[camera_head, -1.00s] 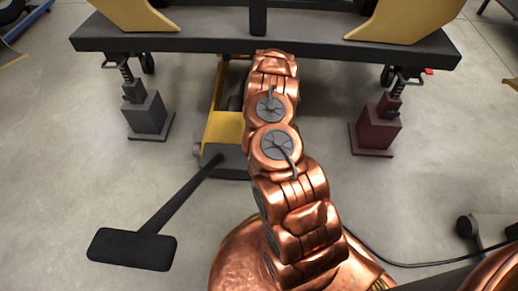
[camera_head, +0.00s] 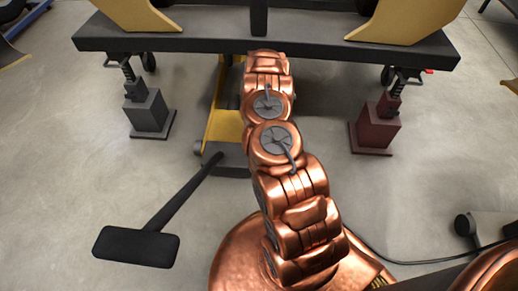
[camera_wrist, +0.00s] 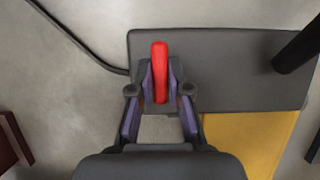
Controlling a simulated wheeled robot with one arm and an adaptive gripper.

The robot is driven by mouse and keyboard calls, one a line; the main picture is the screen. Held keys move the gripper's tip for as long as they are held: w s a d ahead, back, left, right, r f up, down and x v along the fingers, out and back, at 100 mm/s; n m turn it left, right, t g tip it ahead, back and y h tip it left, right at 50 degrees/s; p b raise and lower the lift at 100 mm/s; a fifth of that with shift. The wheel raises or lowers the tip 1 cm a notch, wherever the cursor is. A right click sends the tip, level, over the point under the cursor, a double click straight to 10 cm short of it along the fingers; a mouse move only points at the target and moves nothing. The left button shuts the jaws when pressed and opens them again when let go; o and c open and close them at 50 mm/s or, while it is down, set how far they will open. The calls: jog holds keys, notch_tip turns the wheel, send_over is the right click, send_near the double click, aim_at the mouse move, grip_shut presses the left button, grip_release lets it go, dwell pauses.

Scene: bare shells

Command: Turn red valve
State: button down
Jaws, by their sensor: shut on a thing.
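The red valve handle (camera_wrist: 159,72) shows in the wrist view as a narrow upright red bar. My gripper (camera_wrist: 160,88) has its two fingers closed around the lower part of the bar, one on each side. The handle's upper end stands clear beyond the fingertips. What the handle is fixed to is hidden behind my fingers. In the head view my copper arm reaches forward to the dark cart frame, and the gripper and valve are out of sight there.
A dark cart frame (camera_head: 200,42) on wheels stands ahead. A grey jack (camera_head: 147,113) is at left and a dark red jack (camera_head: 377,128) at right. A yellow jack body (camera_head: 223,127) with a black T-handle (camera_head: 137,246) lies beside my arm. Open concrete surrounds these.

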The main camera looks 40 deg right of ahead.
jog(key=c, duration=1.1)
grip_release()
jog(key=v, duration=1.2)
jog(key=shift+s, duration=0.2)
